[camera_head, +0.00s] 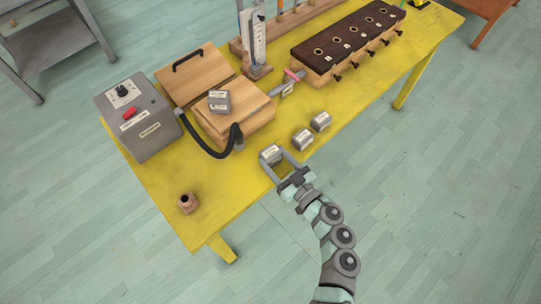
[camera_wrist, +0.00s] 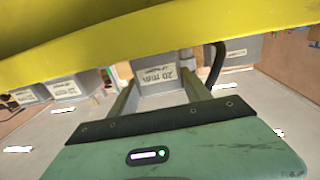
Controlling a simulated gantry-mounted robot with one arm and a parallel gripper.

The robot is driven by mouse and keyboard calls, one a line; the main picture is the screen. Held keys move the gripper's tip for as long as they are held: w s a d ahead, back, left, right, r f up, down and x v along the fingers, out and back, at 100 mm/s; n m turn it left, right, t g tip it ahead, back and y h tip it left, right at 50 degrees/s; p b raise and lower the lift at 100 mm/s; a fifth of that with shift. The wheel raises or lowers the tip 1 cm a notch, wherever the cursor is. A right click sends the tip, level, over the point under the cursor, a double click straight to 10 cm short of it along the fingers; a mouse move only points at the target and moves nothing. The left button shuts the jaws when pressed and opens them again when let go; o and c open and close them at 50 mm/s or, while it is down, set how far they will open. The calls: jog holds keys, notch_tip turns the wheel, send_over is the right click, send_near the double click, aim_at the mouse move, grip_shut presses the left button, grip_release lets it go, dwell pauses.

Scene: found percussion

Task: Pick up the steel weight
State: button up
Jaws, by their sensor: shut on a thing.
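My gripper (camera_head: 277,163) reaches in from the front of the yellow table, with its two fingers on either side of a grey steel weight (camera_head: 270,154). It is shut on this weight at the table's front edge. In the wrist view, the weight (camera_wrist: 158,78) sits between the fingers with a pale label facing me. I cannot tell whether it still touches the table. Two similar weights, a nearer one (camera_head: 302,139) and a farther one (camera_head: 320,121), stand to the right. Another grey weight (camera_head: 219,101) rests on a wooden box.
The wooden box (camera_head: 235,118) has a black hose beside it. A grey control box (camera_head: 138,115) with a red switch stands at the left. A small wooden piece (camera_head: 187,203) is at the front left corner. A long dark-topped wooden instrument (camera_head: 346,42) lies at the back right.

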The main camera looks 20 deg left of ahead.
grip_shut()
jog(key=shift+r, duration=0.2)
